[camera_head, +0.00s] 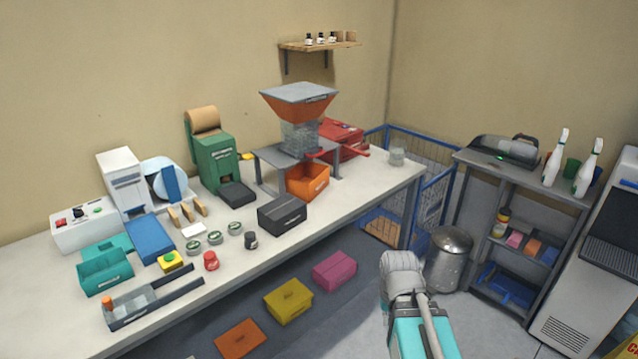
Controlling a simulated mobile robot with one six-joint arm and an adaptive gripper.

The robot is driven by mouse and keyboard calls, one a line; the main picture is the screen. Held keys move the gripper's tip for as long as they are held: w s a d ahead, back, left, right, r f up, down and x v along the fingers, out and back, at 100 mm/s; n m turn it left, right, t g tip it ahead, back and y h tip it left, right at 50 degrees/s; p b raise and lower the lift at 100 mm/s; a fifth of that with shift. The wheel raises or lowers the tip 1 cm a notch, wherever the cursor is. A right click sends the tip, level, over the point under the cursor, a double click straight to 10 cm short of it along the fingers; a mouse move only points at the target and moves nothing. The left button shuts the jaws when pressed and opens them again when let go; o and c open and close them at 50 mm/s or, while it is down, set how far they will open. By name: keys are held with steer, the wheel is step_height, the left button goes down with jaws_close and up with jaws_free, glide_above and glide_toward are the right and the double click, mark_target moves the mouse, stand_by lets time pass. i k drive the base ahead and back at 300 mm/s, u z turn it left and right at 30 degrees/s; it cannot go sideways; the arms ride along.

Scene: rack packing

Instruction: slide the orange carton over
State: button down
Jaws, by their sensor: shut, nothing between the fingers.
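A small orange carton (533,247) stands on the middle shelf of the grey rack at the right, between a pink carton (515,240) and a blue one (549,255). A larger orange box (240,339) lies low under the workbench, cut by the bottom edge of the view. Which of the two is the task's carton I cannot tell. My arm shows at the bottom centre, on the floor side of the bench, well apart from both. My gripper's fingers do not show.
The workbench (330,221) holds a hopper (299,100), an orange bin (308,181) and several tools. A steel bin (449,259) stands left of the rack (463,195). A white cabinet (590,290) borders the rack's right. Some floor is clear before the rack.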

mark_target(314, 177)
steer(key=u, duration=0.2)
steer(key=i, duration=0.45)
steer(key=u, duration=0.55)
